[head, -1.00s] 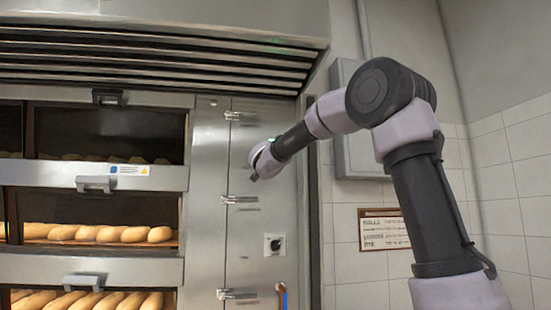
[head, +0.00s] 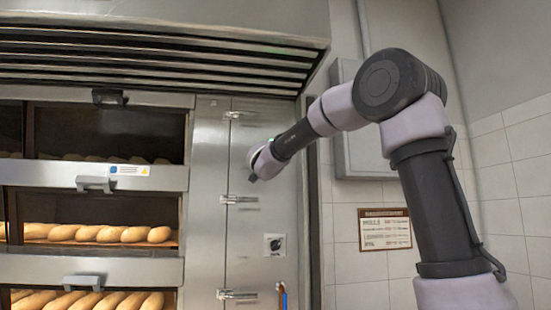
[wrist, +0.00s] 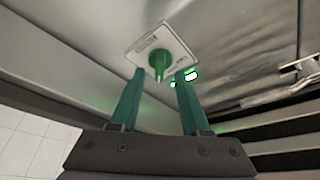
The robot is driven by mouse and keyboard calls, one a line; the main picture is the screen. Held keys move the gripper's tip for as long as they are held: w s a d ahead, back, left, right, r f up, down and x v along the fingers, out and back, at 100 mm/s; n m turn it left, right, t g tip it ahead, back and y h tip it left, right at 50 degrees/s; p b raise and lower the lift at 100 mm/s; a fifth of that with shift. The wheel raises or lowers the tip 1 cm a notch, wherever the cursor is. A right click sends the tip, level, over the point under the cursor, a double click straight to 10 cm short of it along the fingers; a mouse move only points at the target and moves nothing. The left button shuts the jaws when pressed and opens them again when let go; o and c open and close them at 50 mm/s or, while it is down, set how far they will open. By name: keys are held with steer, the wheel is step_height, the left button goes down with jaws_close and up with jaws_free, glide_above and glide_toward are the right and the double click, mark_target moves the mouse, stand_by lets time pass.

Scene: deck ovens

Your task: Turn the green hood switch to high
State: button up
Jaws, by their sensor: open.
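The green hood switch (wrist: 159,62) is a round knob with a raised grip bar on a white square plate (wrist: 178,45), seen in the wrist view. My gripper (wrist: 160,82) is open, with one green finger on each side below the knob. The fingertips reach near the plate's lower edge; I cannot tell whether they touch the knob. In the head view my gripper (head: 256,168) is in front of the steel panel right of the ovens, and the switch cannot be made out there.
Below my gripper in the head view are a steel latch (head: 238,199) and a black rotary knob (head: 274,244). The slatted hood (head: 160,60) overhangs above. Bread loaves (head: 100,233) fill the ovens at left.

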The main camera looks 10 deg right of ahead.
steer(key=v, duration=0.8)
steer(key=shift+s, duration=0.15)
steer(key=shift+f, duration=0.15)
steer(key=s+d+f+n+g+y, duration=0.2)
steer(key=s+d+f+n+g, duration=0.1)
steer(key=s+f, duration=0.7)
steer(key=s+d+f+n+g+y, duration=0.3)
steer(key=s+f+g, duration=0.2)
steer(key=s+f, duration=0.4)
steer(key=s+d+f+n+g+y, duration=0.2)
steer(key=s+f+g, duration=0.3)
steer(key=s+f, duration=0.5)
steer(key=shift+s+d+f+n+y, duration=0.3)
steer(key=shift+s+d+n+y, duration=0.15)
steer(key=shift+d+y, duration=0.2)
steer(key=shift+c, duration=0.3)
